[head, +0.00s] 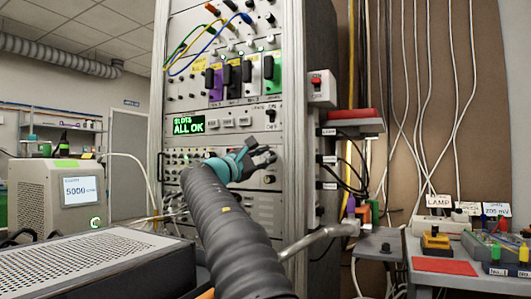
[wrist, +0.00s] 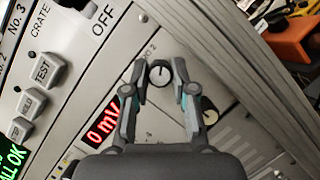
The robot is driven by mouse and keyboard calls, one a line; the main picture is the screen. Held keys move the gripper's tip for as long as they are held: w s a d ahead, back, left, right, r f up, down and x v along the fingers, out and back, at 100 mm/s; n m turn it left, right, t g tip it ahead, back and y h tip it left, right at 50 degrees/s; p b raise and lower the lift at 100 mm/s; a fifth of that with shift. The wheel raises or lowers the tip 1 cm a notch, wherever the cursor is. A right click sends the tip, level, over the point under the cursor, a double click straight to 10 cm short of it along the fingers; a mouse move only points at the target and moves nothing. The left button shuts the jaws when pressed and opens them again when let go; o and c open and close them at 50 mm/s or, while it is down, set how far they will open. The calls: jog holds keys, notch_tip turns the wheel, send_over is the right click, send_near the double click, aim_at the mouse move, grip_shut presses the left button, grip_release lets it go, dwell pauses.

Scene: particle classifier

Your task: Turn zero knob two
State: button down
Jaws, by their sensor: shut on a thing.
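The zero knob two (wrist: 160,74) is a small round black knob with a pale pointer mark, on the light grey panel in the wrist view. The label beside it is partly covered and ends in "2". My gripper (wrist: 160,66) has one fingertip on each side of the knob and is shut on it. In the head view my gripper (head: 263,158) reaches the rack's panel below the green display, and the knob is hidden there. A red display (wrist: 102,121) reading "0 mV" sits left of the gripper, partly covered by the left finger.
Another knob (wrist: 210,117) sits just beyond the right finger. A green "ALL OK" display (head: 189,125) and buttons are on the panel above. Cables (head: 205,45) hang at the rack's upper part. A bench with small devices (head: 436,241) stands on the right.

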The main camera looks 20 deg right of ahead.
jog(key=shift+m, duration=0.5)
jog(key=c, duration=1.2)
grip_release()
jog(key=shift+a, duration=0.1)
jog(key=v, duration=1.2)
jog(key=shift+w+r, duration=0.1)
jog(key=shift+r, duration=0.05)
